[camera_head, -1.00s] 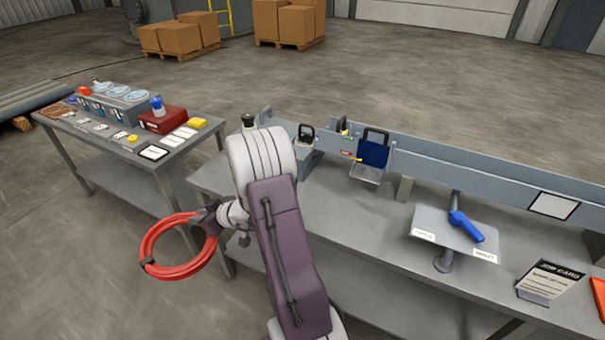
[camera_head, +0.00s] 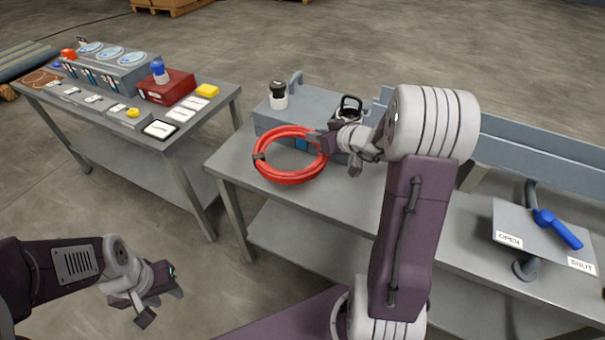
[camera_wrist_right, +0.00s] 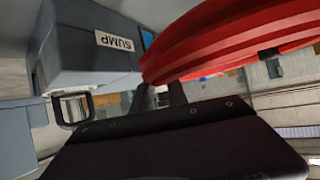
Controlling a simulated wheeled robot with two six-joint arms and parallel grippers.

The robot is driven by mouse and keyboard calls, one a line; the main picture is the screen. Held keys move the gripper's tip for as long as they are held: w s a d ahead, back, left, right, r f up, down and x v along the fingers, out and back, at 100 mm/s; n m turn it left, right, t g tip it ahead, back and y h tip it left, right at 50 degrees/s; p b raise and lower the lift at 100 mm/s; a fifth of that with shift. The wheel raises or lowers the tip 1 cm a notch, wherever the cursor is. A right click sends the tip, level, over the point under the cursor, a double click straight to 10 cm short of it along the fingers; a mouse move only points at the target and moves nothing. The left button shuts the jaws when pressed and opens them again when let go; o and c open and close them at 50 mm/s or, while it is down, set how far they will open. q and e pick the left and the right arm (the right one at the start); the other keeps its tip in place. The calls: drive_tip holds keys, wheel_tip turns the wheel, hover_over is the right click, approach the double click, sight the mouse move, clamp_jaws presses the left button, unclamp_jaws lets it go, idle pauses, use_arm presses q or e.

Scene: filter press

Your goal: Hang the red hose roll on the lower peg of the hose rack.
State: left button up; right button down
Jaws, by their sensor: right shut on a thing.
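The red hose roll (camera_head: 262,172) is a round coil with a dark band on its left side. My right gripper (camera_head: 322,142) is shut on the coil's right edge and holds it over the left end of the grey bench (camera_head: 232,160). In the right wrist view the red hose roll (camera_wrist_right: 225,42) fills the upper right, between and beyond the fingers (camera_wrist_right: 160,95). My left gripper (camera_head: 163,305) is low at the left, empty, with its fingers apart. I cannot make out the hose rack or its lower peg in these views.
A grey box labelled SUMP (camera_wrist_right: 100,48) stands behind the hose roll. A side table (camera_head: 95,140) with gauges and a red box (camera_head: 166,88) is at the left. A plate with a blue lever (camera_head: 557,229) is at the right. Open floor lies between the tables.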

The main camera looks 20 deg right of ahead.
wheel_tip(320, 180, down, 10)
drive_tip(key=shift+w+f+b, duration=0.1)
drive_tip(key=shift+w+b, duration=0.05)
drive_tip(key=shift+b, duration=0.3)
drive_tip(key=c, duration=1.3)
unclamp_jaws()
